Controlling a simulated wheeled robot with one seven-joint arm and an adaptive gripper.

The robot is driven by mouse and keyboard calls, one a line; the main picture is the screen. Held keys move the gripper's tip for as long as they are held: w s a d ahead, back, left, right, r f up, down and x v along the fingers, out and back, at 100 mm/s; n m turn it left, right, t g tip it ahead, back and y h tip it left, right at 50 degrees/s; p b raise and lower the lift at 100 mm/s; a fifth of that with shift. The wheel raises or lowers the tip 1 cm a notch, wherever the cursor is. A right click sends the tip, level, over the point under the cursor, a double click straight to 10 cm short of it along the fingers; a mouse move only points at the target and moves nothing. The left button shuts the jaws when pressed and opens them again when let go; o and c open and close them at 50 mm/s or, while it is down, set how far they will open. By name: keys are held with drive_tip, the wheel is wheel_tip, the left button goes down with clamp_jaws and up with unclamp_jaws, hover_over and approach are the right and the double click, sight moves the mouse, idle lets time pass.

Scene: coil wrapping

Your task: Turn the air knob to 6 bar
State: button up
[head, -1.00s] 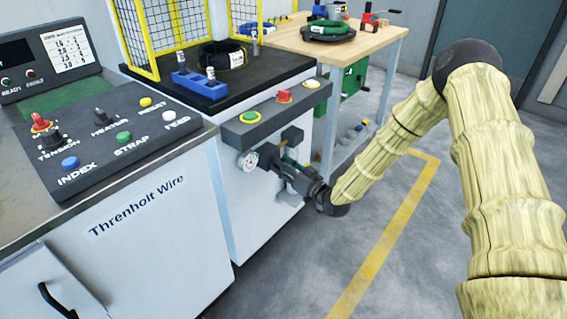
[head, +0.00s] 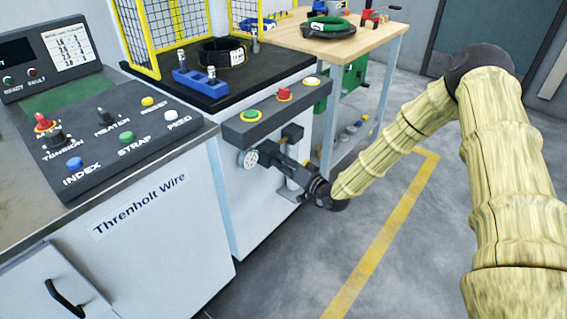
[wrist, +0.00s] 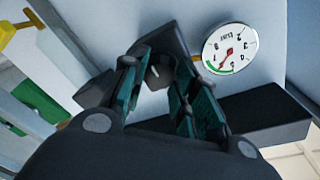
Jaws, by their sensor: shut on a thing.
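The air knob (wrist: 155,73) is dark with a short white mark, and sits between my fingers in the wrist view. My gripper (wrist: 158,82) is shut on it, with teal finger pads on either side. In the head view my gripper (head: 272,158) reaches in from the right and hides the knob. The round white pressure gauge (wrist: 229,49) is beside the knob; its red needle points down-left in the wrist view, near the green arc. Its exact reading is too small to tell. The gauge also shows in the head view (head: 247,159).
A ledge with green, red and white buttons (head: 270,113) overhangs the gauge. A control panel (head: 120,140) stands at left. A wooden bench (head: 340,42) is behind. Open floor lies at right, with a yellow line (head: 380,240).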

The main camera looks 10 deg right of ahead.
drive_tip(key=shift+w+r, duration=0.1)
drive_tip(key=o, duration=1)
drive_tip(key=shift+o, duration=0.2)
drive_tip(key=shift+d, duration=0.1)
drive_tip(key=v, duration=1.2)
